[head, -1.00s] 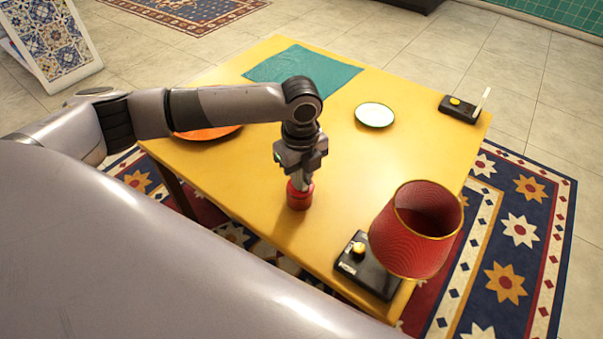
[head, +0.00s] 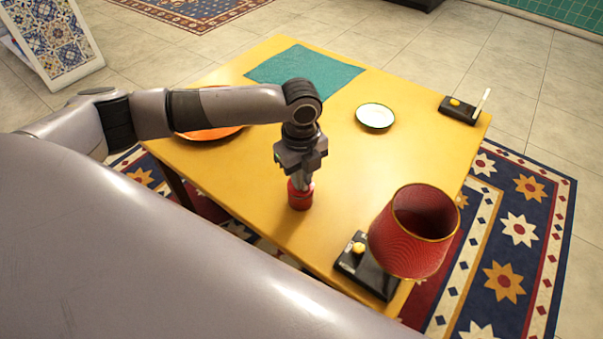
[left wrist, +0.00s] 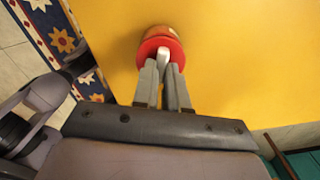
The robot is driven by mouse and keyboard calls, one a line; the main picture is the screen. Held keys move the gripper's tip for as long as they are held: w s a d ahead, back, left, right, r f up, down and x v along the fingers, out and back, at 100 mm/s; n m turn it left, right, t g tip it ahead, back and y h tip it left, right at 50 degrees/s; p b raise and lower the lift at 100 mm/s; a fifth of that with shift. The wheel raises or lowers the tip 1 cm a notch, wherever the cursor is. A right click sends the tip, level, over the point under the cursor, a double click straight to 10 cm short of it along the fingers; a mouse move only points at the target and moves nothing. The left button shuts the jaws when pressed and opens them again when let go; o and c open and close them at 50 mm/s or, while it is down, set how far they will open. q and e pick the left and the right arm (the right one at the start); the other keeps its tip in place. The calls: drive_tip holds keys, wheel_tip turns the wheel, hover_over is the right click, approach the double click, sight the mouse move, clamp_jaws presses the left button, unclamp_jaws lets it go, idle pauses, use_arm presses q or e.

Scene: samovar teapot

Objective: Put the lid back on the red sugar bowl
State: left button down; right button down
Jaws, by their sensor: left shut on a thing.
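The red sugar bowl (head: 300,199) stands on the yellow table near its front edge. My left gripper (head: 301,182) points down right above it, fingertips at the bowl's top. In the left wrist view, my left gripper (left wrist: 163,66) is shut on a pale knob, which seems to belong to the red lid (left wrist: 147,47). A brownish-orange surface (left wrist: 155,31) shows just beyond the red disc. The fingers hide part of the lid, and I cannot tell whether it is fully seated on the bowl. My right gripper is not in view.
A red lamp shade (head: 414,235) and a black box with a yellow knob (head: 358,248) stand at the right front. A white plate (head: 375,116), teal cloth (head: 303,70), orange plate (head: 210,134) and another black switch box (head: 458,108) lie farther back. The table's middle is clear.

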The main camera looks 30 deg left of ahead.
use_arm(q)
drive_tip(key=shift+f+p, duration=0.15)
drive_tip(key=shift+p, duration=0.75)
idle(0.9)
idle(0.4)
drive_tip(key=c, duration=0.6)
unclamp_jaws()
drive_tip(key=shift+r+p, duration=0.8)
drive_tip(key=shift+r, duration=2.7)
